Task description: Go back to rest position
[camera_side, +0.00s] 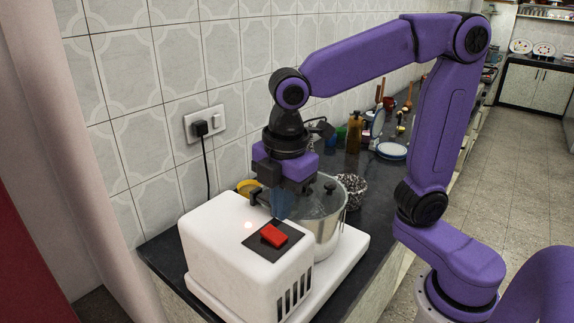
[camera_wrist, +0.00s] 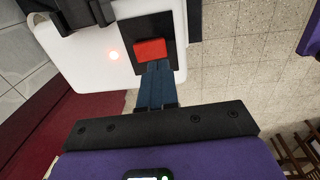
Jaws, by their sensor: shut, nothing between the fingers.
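My gripper (camera_side: 281,204) is above the white appliance (camera_side: 222,245), close to the red switch (camera_side: 273,235) on its dark plate. It points down, with its blue fingers together and nothing between them. In the wrist view the fingertips (camera_wrist: 157,68) appear right at the lower edge of the red switch (camera_wrist: 151,50); I cannot tell whether they touch it. A steel pot (camera_side: 328,222) with a lid stands on the appliance behind the gripper, partly hidden.
The dark counter (camera_side: 160,250) runs along a tiled wall with a socket and plug (camera_side: 203,127). A patterned container (camera_side: 352,190), bottles (camera_side: 354,132) and a plate (camera_side: 391,150) stand behind the pot. Open air lies above the counter.

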